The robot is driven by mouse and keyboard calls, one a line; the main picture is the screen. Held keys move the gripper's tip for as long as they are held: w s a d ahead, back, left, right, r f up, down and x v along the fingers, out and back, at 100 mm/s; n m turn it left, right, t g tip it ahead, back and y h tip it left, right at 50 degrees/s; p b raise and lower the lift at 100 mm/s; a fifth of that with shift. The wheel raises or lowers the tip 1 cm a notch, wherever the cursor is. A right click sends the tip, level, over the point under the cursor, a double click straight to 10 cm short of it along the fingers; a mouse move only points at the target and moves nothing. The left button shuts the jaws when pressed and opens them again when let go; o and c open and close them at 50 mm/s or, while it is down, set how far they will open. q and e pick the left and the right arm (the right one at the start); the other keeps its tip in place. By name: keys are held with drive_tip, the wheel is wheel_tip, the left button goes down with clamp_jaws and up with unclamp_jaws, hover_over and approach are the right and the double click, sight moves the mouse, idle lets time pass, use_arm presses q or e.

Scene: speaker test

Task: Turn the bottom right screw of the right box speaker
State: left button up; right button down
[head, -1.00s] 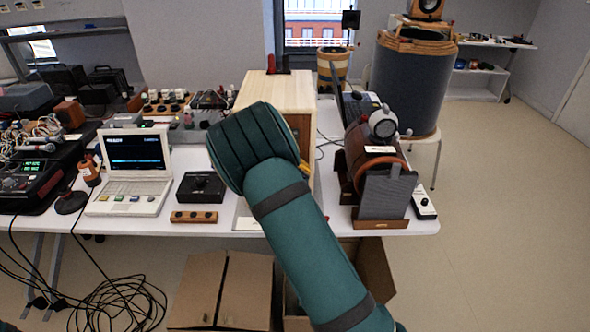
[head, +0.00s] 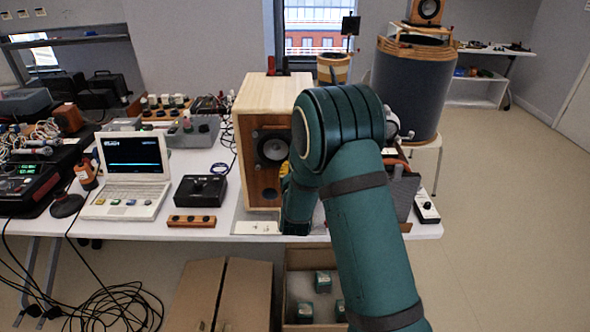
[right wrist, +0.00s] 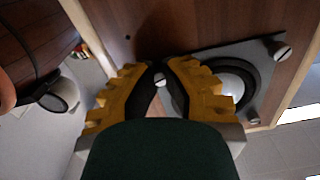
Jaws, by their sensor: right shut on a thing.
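The wooden box speaker (head: 247,152) stands on the table in the head view, its right side hidden behind my right arm. Its front carries a round driver (head: 272,147) on a dark plate and a port hole below. In the right wrist view the driver plate (right wrist: 207,55) shows at an angle with light screw heads (right wrist: 278,49) at its corners. My right gripper (right wrist: 160,72), with yellow fingers, is closed around one screw (right wrist: 160,80) at the plate's corner. In the head view only a bit of yellow finger shows beside the driver. My left gripper is not in view.
A laptop (head: 132,172), a black control box (head: 200,190) and a wooden strip with knobs (head: 192,221) stand left of the speaker. A brown cylinder (right wrist: 35,40) is close by in the right wrist view.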

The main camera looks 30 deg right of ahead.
drive_tip(key=m, duration=2.5)
drive_tip(key=shift+m, duration=0.4)
drive_tip(key=c, duration=1)
unclamp_jaws()
drive_tip(key=shift+s, duration=0.1)
drive_tip(key=v, duration=1.2)
